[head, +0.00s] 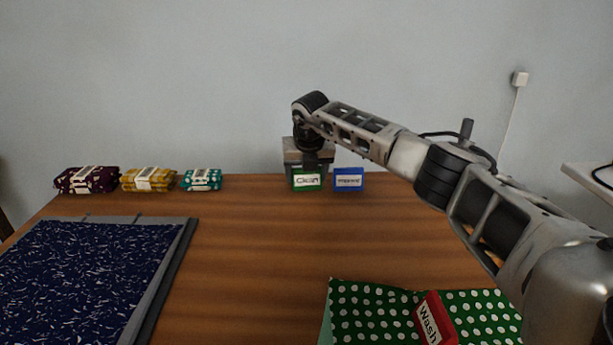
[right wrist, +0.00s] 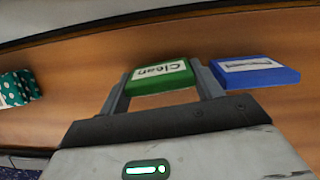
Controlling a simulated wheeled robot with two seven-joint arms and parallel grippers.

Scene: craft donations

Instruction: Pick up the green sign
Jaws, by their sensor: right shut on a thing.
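The green sign (head: 307,181), lettered "Clean", is at the back edge of the wooden table, just left of a blue sign (head: 348,180). My right gripper (head: 307,172) reaches over it from the right and is shut on it. In the right wrist view the green sign (right wrist: 160,77) sits between the two fingers of my right gripper (right wrist: 162,88). The blue sign (right wrist: 254,72) is close beside the right finger there. I cannot tell whether the green sign still touches the table. My left gripper is not in view.
Purple (head: 87,179), yellow (head: 149,179) and teal (head: 201,179) folded cloth bundles lie along the back left. A red "Wash" sign (head: 434,318) is on green dotted cloth (head: 375,312) at the front. The table's middle is clear.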

